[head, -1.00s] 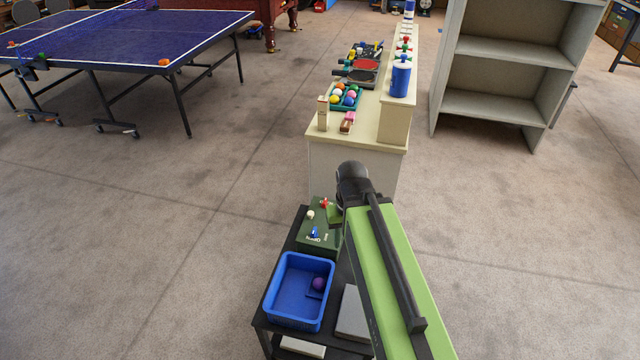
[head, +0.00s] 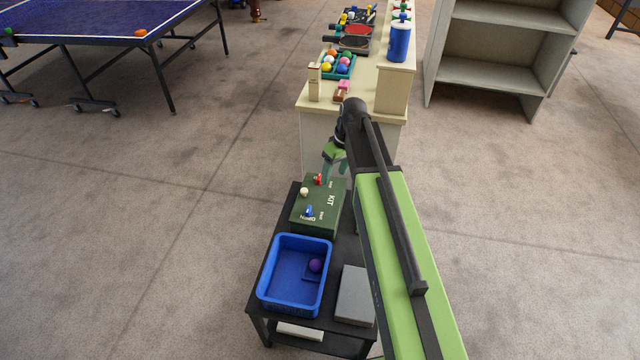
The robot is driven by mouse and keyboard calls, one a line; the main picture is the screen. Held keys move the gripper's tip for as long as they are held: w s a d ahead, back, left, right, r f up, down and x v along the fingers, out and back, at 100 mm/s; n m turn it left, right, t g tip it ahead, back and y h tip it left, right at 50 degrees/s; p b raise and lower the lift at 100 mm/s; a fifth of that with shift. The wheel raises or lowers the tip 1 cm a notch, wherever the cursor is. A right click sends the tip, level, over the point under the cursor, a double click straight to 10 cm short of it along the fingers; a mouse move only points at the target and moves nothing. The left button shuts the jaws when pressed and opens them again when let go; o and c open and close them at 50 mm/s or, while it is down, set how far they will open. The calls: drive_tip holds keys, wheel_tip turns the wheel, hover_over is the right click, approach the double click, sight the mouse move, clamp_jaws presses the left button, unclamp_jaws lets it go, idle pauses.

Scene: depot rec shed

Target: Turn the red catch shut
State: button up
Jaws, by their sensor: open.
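The red catch (head: 318,179) is a small red piece at the far end of the lid of a dark green kit box (head: 322,215). A blue catch (head: 309,211) sits at the lid's near end, and a cream knob (head: 304,192) is on its left side. White lettering, including KIT and OPEN, marks the lid. My gripper (head: 334,172) is open and empty, pointing down just right of the red catch and above the box's far end. It looks apart from the catch, but the gap is hard to judge. Whether the catch is turned shut is too small to tell.
The box stands on a black cart (head: 262,290) with a blue bin (head: 271,292) holding a purple ball (head: 315,265), and a grey slab (head: 355,296). A cream counter (head: 330,108) with balls and paddles stands close behind. Open floor lies to the left.

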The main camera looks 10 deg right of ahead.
drive_tip(key=w+d+f+n+t+y+b, duration=0.1)
drive_tip(key=w+d+f+n+b, duration=0.2)
drive_tip(key=w, duration=0.5)
drive_tip(key=w+d+f+n+y+b, duration=0.1)
drive_tip(key=w+d+f+n+b, duration=0.2)
drive_tip(key=w, duration=0.6)
drive_tip(key=n+b, duration=0.1)
drive_tip(key=b, duration=1.4)
approach(320, 177)
drive_tip(key=x, duration=0.9)
drive_tip(key=shift+f, duration=0.15)
clamp_jaws()
